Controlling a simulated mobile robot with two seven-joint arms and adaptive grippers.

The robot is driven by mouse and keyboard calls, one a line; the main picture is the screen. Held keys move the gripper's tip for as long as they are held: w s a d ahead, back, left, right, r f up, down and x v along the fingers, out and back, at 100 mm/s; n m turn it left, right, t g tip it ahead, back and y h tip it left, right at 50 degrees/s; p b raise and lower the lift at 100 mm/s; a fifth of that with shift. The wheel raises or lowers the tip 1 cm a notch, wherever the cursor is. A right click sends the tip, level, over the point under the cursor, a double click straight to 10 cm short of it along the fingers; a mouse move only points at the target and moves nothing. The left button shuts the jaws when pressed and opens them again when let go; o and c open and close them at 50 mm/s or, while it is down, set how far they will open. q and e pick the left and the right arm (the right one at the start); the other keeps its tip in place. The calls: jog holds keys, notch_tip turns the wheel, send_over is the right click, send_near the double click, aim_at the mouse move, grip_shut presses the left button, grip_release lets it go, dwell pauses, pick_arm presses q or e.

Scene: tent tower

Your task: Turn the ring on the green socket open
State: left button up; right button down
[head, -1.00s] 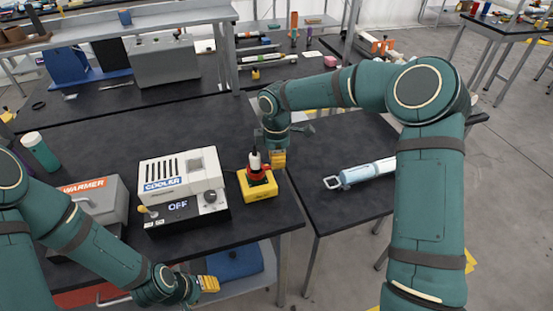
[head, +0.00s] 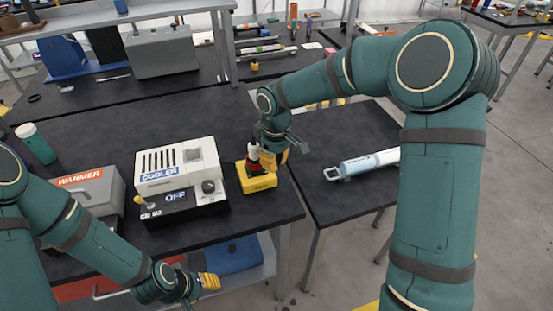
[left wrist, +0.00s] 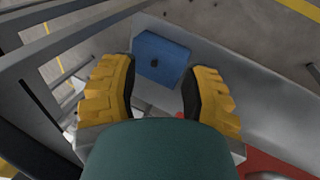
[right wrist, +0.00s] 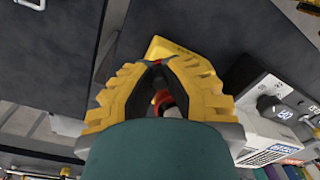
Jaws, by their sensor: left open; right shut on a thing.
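A yellow block (head: 258,183) sits near the right corner of the dark bench, with a red-and-white upright piece (head: 253,156) on it. My right gripper (head: 268,154) is at that piece, coming down from above. In the right wrist view its yellow fingers (right wrist: 158,66) are closed in around the piece, and red and white show between them. The fingers and wrist hide part of it. I cannot make out a green socket or its ring clearly. My left gripper (head: 207,282) is open and empty in front of the bench, low down; it also shows in the left wrist view (left wrist: 158,78).
A white cooler box (head: 180,180) reading OFF stands left of the yellow block. A grey warmer box (head: 90,195) and a green bottle (head: 38,146) are further left. A pale blue cylinder with a handle (head: 360,165) lies on the right table. The bench behind the cooler is mostly clear.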

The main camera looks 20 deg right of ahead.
jog(key=a+m, duration=0.1)
jog(key=m, duration=0.1)
jog(key=s+a+m+b, duration=0.1)
jog(key=m, duration=0.1)
jog(key=shift+s, duration=0.2)
jog(key=shift+s+a+m, duration=0.15)
jog(key=shift+a+m, duration=0.45)
jog(key=shift+m, duration=0.6)
jog(key=shift+s+a+m, duration=0.1)
jog(key=shift+a+m, duration=0.45)
jog(key=shift+m, duration=0.65)
jog(key=c, duration=1)
grip_release()
jog(key=r, duration=1.2)
jog(key=shift+d, duration=0.2)
